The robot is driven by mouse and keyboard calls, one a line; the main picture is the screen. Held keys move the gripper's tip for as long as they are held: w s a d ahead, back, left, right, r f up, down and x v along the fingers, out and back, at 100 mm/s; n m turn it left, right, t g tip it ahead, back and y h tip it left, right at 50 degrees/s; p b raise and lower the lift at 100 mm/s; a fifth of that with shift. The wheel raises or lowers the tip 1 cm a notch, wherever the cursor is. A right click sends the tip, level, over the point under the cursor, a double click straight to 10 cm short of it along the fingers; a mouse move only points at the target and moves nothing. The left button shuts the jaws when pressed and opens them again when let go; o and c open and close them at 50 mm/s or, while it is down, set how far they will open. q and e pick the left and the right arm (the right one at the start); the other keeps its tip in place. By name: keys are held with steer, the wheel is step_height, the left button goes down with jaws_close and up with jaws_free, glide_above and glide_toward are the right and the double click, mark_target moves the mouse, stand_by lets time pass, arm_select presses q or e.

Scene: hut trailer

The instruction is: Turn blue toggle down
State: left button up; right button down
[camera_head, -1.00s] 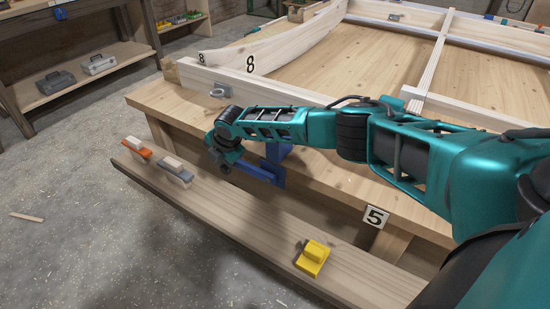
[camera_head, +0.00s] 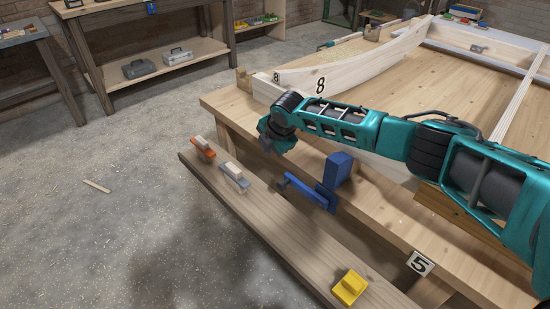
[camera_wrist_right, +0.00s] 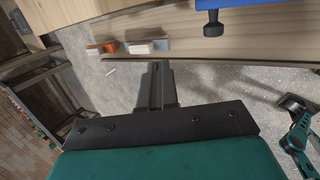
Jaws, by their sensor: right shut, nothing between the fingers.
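The blue toggle has an upright blue block (camera_head: 337,171) at the edge of the wooden workbench and a long blue lever (camera_head: 307,190) pointing left and slightly up in the head view. The lever's left end has a small dark knob (camera_head: 283,181). In the right wrist view, part of the blue lever (camera_wrist_right: 255,4) and its black knob (camera_wrist_right: 213,26) show at the top right. My right gripper (camera_head: 267,147) is shut and empty, beyond the lever's knob end in the picture and apart from it. It also shows in the right wrist view (camera_wrist_right: 157,72).
A wooden ledge (camera_head: 265,225) runs along the bench front. It carries an orange-based block (camera_head: 203,148), a grey-based block (camera_head: 235,178) and a yellow block (camera_head: 350,287). A curved beam marked 8 (camera_head: 350,72) lies on the bench (camera_head: 450,110). The floor at left is mostly clear.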

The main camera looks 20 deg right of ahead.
arm_select(q)
steer(key=shift+r, duration=0.1)
arm_select(e)
steer(key=r, duration=0.3)
steer(key=shift+w+a+r, duration=0.15)
steer(key=shift+w+a, duration=0.05)
steer(key=shift+a, duration=0.05)
steer(key=s+a+f+m+t+y+p, duration=0.1)
steer(key=s+a+f+m+y, duration=0.3)
steer(key=s+a, duration=0.4)
steer(key=s+a+f+m+y+p, duration=0.1)
steer(key=s+a+f+m+p, duration=0.1)
steer(key=s+a+f+m, duration=0.4)
arm_select(q)
steer(key=r, duration=0.1)
steer(key=a+r+p, duration=0.1)
steer(key=r, duration=0.1)
steer(key=shift+s+a+p, duration=0.15)
steer(key=shift+s+p, duration=0.2)
arm_select(e)
steer(key=s+d+m+t+h, duration=0.1)
steer(key=s+d+m, duration=0.3)
steer(key=s, duration=0.5)
steer(key=s+d+m+t+h, duration=0.2)
steer(key=s+d+m, duration=0.3)
steer(key=s, duration=0.5)
steer(key=shift+d+r+m+t+h, duration=0.35)
steer(key=shift+d+t, duration=0.25)
steer(key=shift+d, duration=0.3)
